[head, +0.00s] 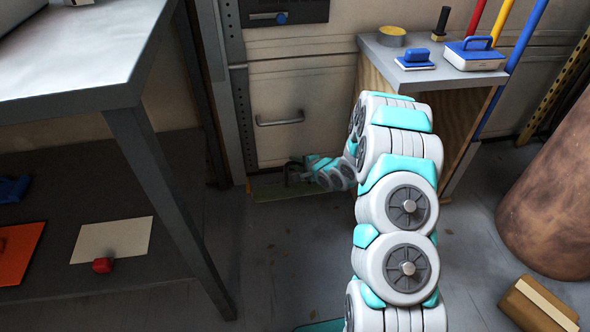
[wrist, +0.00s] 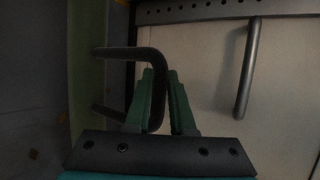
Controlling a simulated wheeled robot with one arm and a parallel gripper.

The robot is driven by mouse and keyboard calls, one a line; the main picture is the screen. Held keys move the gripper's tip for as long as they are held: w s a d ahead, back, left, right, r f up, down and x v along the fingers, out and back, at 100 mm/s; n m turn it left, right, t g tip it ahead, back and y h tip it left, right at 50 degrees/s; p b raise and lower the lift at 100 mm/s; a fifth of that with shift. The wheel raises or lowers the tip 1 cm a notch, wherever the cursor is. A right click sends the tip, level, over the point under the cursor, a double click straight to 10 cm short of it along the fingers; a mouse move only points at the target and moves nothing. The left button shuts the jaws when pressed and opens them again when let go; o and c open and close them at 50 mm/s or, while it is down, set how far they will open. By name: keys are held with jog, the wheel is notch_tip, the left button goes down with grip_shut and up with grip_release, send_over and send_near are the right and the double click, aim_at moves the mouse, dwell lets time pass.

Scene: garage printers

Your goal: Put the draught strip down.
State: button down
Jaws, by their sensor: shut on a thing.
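The draught strip (head: 293,193) is a long, flat, pale green strip along the foot of the garage door. In the wrist view its green body (wrist: 87,75) runs up the left side, with a dark U-shaped handle (wrist: 128,54) standing out from it. My gripper (head: 298,171) is low at the door's foot. In the wrist view the green fingers (wrist: 160,75) are shut on the handle's bar. I cannot tell whether the strip rests on the floor or is just above it. My arm hides its right end in the head view.
The garage door (head: 330,100) with a bar handle (head: 280,121) rises behind the strip. A grey workbench (head: 85,90) stands at left, a small bench (head: 440,78) at right. A brown drum (head: 556,190) and a box (head: 538,305) are further right. Floor before the strip is clear.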

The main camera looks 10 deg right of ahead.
jog(key=shift+w, duration=0.5)
jog(key=shift+f+b, duration=0.45)
jog(key=shift+f, duration=1.3)
jog(key=c, duration=0.8)
grip_release()
jog(key=shift+f, duration=0.1)
jog(key=shift+o, duration=0.2)
jog(key=shift+s, duration=0.1)
